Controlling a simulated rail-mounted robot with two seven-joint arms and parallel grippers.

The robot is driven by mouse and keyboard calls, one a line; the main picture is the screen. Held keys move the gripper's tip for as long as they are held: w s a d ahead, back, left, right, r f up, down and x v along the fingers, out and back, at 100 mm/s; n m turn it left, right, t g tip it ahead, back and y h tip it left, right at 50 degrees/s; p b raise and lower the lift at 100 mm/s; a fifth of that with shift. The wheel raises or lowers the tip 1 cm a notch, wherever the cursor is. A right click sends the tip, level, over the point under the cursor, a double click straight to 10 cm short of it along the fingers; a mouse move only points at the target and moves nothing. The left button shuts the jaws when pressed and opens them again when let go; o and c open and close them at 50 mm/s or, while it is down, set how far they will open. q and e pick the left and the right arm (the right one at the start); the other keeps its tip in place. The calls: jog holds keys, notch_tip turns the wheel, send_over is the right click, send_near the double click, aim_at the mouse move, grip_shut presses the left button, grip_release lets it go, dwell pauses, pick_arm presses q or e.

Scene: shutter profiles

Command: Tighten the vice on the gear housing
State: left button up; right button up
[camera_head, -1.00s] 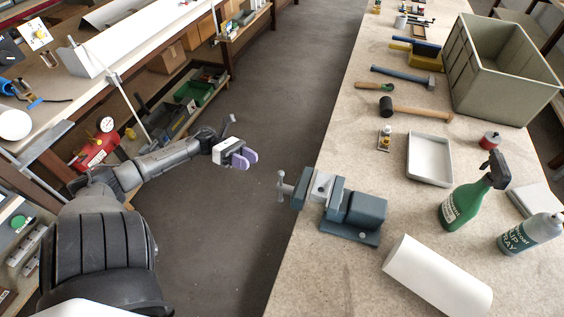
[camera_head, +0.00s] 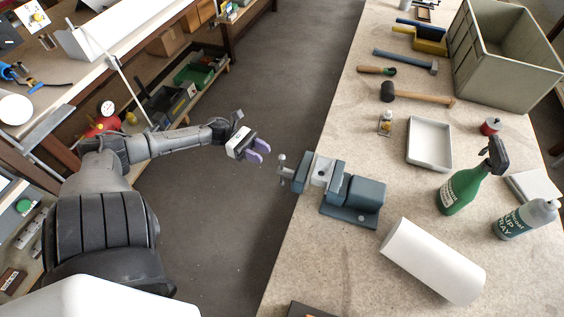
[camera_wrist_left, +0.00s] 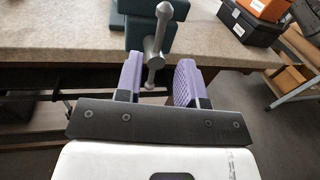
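The blue-grey vice (camera_head: 352,198) stands at the left edge of the right-hand bench, its screw handle (camera_head: 284,171) jutting out over the aisle. A light grey metal block, seemingly the gear housing (camera_head: 322,171), sits between the jaws; whether the jaws grip it tightly I cannot tell. My left gripper (camera_head: 261,152), with purple finger pads, is open and empty, just left of the handle in the head view. In the left wrist view the vice's handle bar (camera_wrist_left: 154,55) appears in the gap between the open fingers (camera_wrist_left: 158,83), with no clear contact. My right gripper is not in view.
The aisle floor (camera_head: 225,235) is clear around my left gripper.

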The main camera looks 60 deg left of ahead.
aim_at(282, 169)
pick_arm(q)
jog(key=x, duration=0.8)
jog(key=shift+c, duration=0.3)
grip_shut()
